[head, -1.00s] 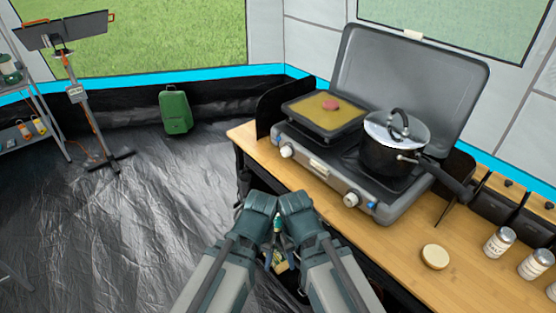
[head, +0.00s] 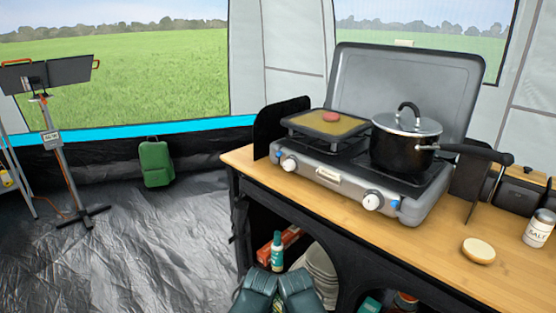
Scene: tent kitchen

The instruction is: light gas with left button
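The grey camping gas stove (head: 330,177) stands on the wooden counter with its lid up. Its front has a left white knob (head: 288,163) and a right white knob (head: 372,201). A small blue button (head: 278,155) shows beside the left knob and another blue button (head: 394,204) beside the right one. A griddle pan with a pink round piece (head: 331,116) sits over the left burner. A lidded black pot (head: 400,150) covers the right burner. I see no flame. Only dark parts of my two arms show at the bottom edge, below and apart from the stove; no fingers are visible.
The wooden counter (head: 420,240) carries a round beige lid (head: 478,250) and a salt tin (head: 538,228) at right. The pot handle juts right. Below are shelves with a green bottle (head: 278,252). Floor (head: 160,250) at left is clear; a green case (head: 155,164) stands behind.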

